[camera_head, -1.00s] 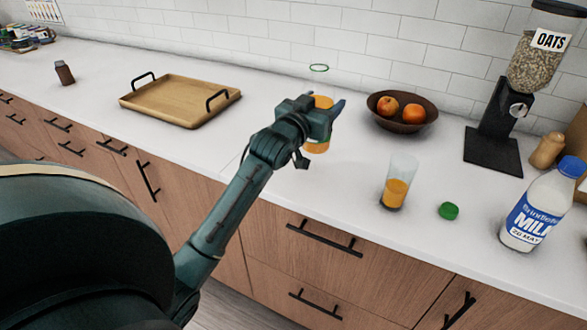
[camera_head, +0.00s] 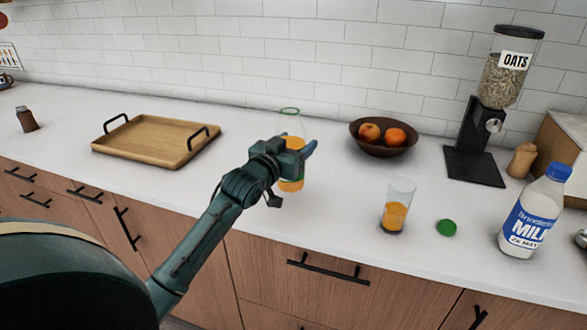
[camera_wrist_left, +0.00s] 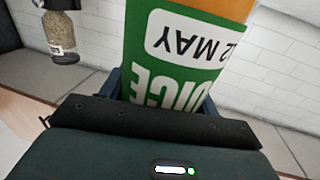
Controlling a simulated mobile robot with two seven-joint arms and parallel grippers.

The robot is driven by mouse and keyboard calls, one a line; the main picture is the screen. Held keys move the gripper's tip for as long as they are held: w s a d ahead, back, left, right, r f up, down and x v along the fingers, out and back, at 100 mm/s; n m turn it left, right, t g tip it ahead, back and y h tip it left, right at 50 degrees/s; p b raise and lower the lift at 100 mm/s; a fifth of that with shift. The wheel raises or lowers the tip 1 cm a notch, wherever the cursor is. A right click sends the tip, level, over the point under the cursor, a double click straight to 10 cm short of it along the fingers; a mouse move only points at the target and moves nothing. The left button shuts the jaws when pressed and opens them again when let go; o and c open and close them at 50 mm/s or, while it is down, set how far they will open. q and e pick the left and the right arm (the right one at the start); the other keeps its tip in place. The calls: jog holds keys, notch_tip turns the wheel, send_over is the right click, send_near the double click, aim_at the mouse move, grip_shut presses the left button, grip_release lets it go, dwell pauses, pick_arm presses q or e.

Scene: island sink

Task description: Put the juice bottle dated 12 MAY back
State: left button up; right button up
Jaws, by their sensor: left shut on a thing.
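The juice bottle (camera_head: 291,184) is clear with orange juice, and its green-rimmed mouth is open at the top. My left gripper (camera_head: 293,147) is shut on it and hides its middle in the head view. The bottle is upright, at or just above the counter; I cannot tell if it touches. In the left wrist view its green label (camera_wrist_left: 180,72) shows upside down, reading "2 MAY" and "UICE", with the first digit cut off. A green cap (camera_head: 446,227) lies on the counter to the right. My right gripper is not in view.
A glass with juice (camera_head: 397,210) stands right of the bottle, with a milk bottle (camera_head: 530,215) farther right. A fruit bowl (camera_head: 383,147) and an oats dispenser (camera_head: 476,167) stand behind. A wooden tray (camera_head: 155,140) lies left. Counter is clear between tray and bottle.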

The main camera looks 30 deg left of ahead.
pick_arm(q)
jog(key=shift+f, duration=2.35)
jog(key=shift+f, duration=0.15)
jog(key=o, duration=0.7)
jog(key=shift+o, duration=1.4)
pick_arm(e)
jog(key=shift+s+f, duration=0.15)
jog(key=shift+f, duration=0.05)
pick_arm(q)
jog(key=s+b, duration=0.1)
jog(key=s, duration=1.1)
jog(key=shift+d+r, duration=0.2)
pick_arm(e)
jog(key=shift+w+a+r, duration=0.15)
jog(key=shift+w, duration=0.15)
pick_arm(q)
jog(key=shift+f, duration=0.1)
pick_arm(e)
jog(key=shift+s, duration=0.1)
